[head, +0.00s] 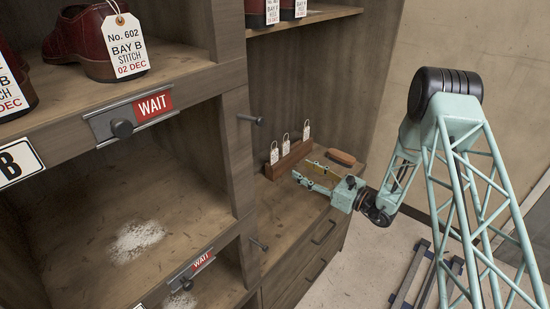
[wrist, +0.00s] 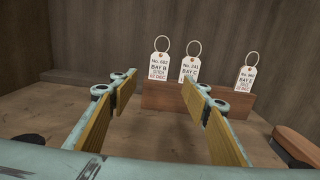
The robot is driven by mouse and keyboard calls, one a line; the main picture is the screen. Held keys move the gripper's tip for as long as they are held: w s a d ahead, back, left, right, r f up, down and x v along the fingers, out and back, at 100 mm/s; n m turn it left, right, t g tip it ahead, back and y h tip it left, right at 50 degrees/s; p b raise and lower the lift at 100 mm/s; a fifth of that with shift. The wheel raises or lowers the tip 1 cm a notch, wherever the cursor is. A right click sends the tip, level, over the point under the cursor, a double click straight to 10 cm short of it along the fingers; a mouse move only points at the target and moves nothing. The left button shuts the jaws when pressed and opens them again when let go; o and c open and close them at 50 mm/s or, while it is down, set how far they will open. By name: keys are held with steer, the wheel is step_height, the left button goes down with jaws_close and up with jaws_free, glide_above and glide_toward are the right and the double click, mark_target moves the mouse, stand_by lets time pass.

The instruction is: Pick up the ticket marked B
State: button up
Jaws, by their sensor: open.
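Three white tickets with wire loops stand in a slotted wooden block (wrist: 238,103). In the wrist view the left ticket (wrist: 158,66) reads "BAY B". The middle ticket (wrist: 189,68) reads "BAY C". The right ticket (wrist: 245,79) has print too small to read surely. The head view shows the left ticket (head: 274,155) and the block (head: 290,160) on a low cabinet top. My gripper (head: 303,170) is open and empty just in front of the block. In the wrist view its fingertips (wrist: 160,84) spread either side of the BAY B ticket, not touching it; the right fingertip is below the BAY C ticket.
A brown brush-like block (head: 341,157) lies right of the ticket block, near my right finger in the wrist view (wrist: 296,146). A wooden upright (head: 237,140) with knobs stands to the left. Red shoes with a BAY B tag (head: 125,45) sit on a shelf above left.

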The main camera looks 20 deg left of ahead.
glide_toward(275, 157)
steer(key=shift+r+b+x, duration=0.1)
steer(key=shift+b+x, duration=0.1)
steer(key=shift+x, duration=0.6)
steer(key=shift+r+b+x, duration=0.15)
steer(key=shift+b+x, duration=0.05)
steer(key=shift+x, duration=0.55)
steer(key=shift+x, duration=0.95)
steer(key=shift+b+x, duration=0.4)
steer(key=shift+x, duration=1.3)
steer(key=shift+f, duration=0.15)
steer(key=shift+s, duration=0.1)
steer(key=shift+c, duration=0.4)
steer(key=c, duration=0.7)
